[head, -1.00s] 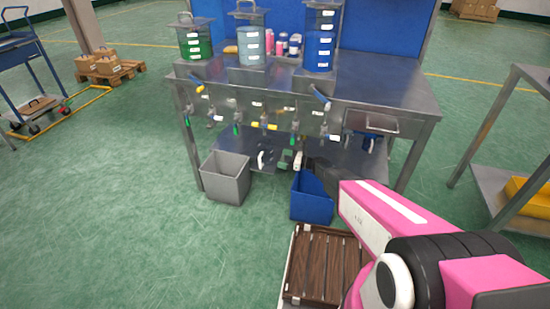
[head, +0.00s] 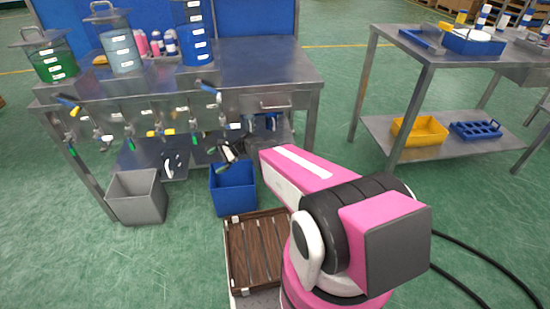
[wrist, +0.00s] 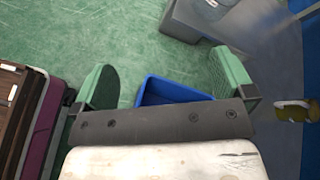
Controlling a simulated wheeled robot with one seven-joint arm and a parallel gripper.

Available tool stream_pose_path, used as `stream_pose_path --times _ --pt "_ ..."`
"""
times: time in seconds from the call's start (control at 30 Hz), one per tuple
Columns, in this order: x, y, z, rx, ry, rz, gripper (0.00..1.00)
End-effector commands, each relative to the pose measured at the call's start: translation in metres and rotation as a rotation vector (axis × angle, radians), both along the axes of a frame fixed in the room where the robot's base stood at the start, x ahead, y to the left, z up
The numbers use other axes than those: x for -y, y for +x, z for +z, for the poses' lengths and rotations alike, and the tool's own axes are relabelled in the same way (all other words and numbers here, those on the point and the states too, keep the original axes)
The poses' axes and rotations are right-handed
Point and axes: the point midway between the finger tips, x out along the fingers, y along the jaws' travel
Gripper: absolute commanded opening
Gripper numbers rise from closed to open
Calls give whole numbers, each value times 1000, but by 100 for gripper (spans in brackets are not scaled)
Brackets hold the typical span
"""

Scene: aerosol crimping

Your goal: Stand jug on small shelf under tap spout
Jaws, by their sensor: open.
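No jug can be made out for certain. A small white curved shape (head: 168,163) shows on the lower shelf (head: 135,158) of the steel bench, too small to identify. Several taps hang along the bench front, one with a blue lever (head: 68,100) at the left and another (head: 208,90) nearer the middle. I cannot pick out the small shelf under a spout. My gripper (head: 229,153) is at the bench front, above the blue bin (head: 233,190). In the wrist view its green-padded fingers (wrist: 166,86) are spread and empty, with the blue bin (wrist: 172,91) below.
A grey bin (head: 137,196) stands left of the blue bin on the floor. Clear tanks (head: 122,50) stand on the bench top (head: 250,68). A second table (head: 440,58) stands to the right, with floor between.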

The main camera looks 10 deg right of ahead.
Motion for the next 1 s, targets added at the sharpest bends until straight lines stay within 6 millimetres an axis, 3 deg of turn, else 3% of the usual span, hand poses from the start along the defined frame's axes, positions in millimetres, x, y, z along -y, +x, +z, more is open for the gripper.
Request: stream_pose_path --times 0.03,0.2,0.4,0.53,0.7,1.0 --pt "18 -23 14 70 -74 48 100" --pt "85 -71 40 315 -359 271 100" --pt "171 -122 76 531 -684 577 100" --pt "215 -146 97 606 -843 753 100" --pt "246 -159 113 643 -950 885 100" --pt "251 -159 114 646 -969 910 100"
